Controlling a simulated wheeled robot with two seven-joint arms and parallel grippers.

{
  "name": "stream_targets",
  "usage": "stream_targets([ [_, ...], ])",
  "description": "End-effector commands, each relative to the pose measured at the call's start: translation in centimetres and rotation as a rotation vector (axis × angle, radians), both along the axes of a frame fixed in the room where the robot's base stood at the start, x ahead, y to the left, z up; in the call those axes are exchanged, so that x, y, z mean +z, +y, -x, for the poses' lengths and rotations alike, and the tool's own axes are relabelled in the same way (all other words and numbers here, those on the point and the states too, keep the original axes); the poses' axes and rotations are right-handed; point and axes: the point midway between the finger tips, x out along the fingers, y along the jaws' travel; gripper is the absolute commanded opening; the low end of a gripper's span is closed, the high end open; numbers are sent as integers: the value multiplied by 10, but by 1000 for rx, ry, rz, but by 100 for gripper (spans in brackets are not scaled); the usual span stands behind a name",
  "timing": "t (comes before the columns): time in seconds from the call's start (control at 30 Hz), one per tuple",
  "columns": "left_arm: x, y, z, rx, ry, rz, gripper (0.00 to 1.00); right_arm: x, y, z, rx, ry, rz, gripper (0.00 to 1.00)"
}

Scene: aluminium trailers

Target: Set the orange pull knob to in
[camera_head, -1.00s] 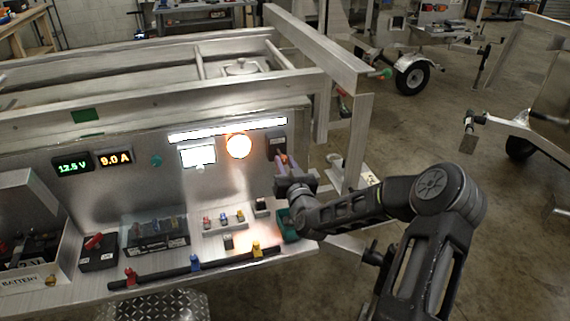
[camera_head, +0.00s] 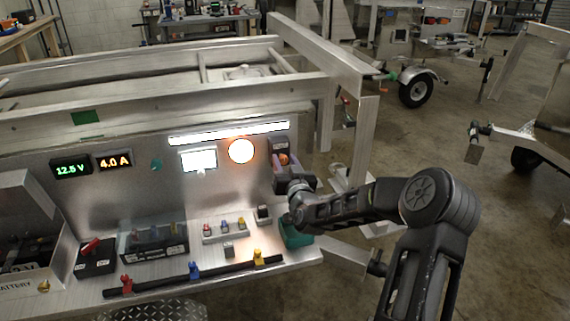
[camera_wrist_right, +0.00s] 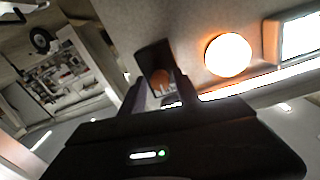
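The orange pull knob (camera_head: 284,159) sits on a dark mount at the right end of the upright metal panel (camera_head: 120,200). It also shows in the right wrist view (camera_wrist_right: 160,78), framed by dark parts just beyond the gripper. My right gripper (camera_head: 284,172) is right in front of and a little below the knob. Its fingers look spread, with the knob visible between or just past their tips. I cannot tell whether they touch it, nor how far the knob stands out. My left gripper is not in view.
A round orange lamp (camera_head: 241,151) and a white light strip (camera_head: 230,132) glow beside the knob. The displays (camera_head: 114,160) read 12.5 V and 4.0 A. A frame post (camera_head: 362,140) rises to the right.

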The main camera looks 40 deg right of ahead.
Motion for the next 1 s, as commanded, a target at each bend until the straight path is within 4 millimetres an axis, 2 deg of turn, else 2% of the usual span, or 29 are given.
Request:
stream_targets([
  [0.1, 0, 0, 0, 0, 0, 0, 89, 0, 0, 0, 1, 0, 0, 47],
  [0.47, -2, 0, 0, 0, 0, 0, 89, 0, 3, 6, 2, 1, 2, 47],
  [0.8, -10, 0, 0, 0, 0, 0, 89, -1, 22, 55, 1, 1, 3, 47],
  [1.0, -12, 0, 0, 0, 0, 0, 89, -1, 28, 72, 1, 1, 1, 47],
])
